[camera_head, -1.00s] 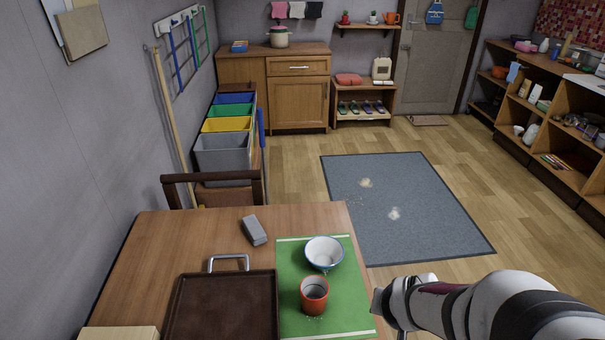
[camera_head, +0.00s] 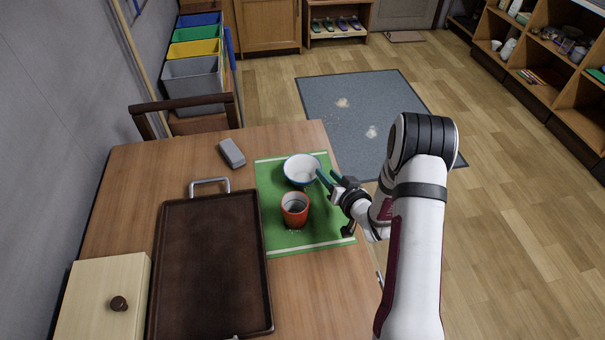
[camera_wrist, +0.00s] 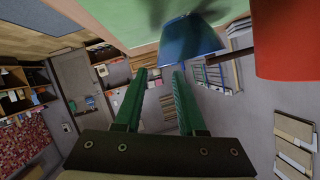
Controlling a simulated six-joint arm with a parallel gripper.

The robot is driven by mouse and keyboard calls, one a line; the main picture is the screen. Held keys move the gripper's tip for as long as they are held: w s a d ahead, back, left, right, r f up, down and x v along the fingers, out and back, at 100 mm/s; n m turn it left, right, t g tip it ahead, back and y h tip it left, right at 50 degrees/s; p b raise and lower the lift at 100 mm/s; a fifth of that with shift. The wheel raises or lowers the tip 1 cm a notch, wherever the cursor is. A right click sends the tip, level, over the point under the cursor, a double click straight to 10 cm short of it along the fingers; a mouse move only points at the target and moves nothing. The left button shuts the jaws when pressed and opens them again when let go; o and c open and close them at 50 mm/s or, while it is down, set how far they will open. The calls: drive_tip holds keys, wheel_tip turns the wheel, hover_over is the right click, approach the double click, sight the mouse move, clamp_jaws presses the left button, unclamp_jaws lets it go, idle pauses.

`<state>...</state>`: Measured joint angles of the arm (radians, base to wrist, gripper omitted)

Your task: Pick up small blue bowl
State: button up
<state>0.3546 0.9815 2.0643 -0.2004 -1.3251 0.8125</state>
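The small blue bowl (camera_head: 301,170), white inside with a blue outer wall, stands upright at the back of the green mat (camera_head: 322,230). My gripper (camera_head: 326,179) is just right of the bowl, its green fingers pointing at the rim. In the wrist view, the two fingers (camera_wrist: 159,75) are apart with nothing between them. The blue bowl (camera_wrist: 188,40) appears just beyond the fingertips, toward the right finger. Whether a finger touches the bowl I cannot tell.
A red cup (camera_head: 295,211) stands on the mat in front of the bowl; it also looms at the wrist view's upper right (camera_wrist: 285,40). A brown tray (camera_head: 212,205), a grey block (camera_head: 232,152) and a wooden box (camera_head: 100,275) are on the table (camera_head: 150,165).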

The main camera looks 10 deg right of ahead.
sight(303, 174)
drive_tip(key=x, duration=0.4)
drive_tip(key=shift+w+a+f, duration=0.25)
drive_tip(key=shift+a, duration=0.05)
clamp_jaws()
drive_tip(key=shift+s+f, duration=0.1)
drive_tip(key=shift+s, duration=0.05)
idle(0.8)
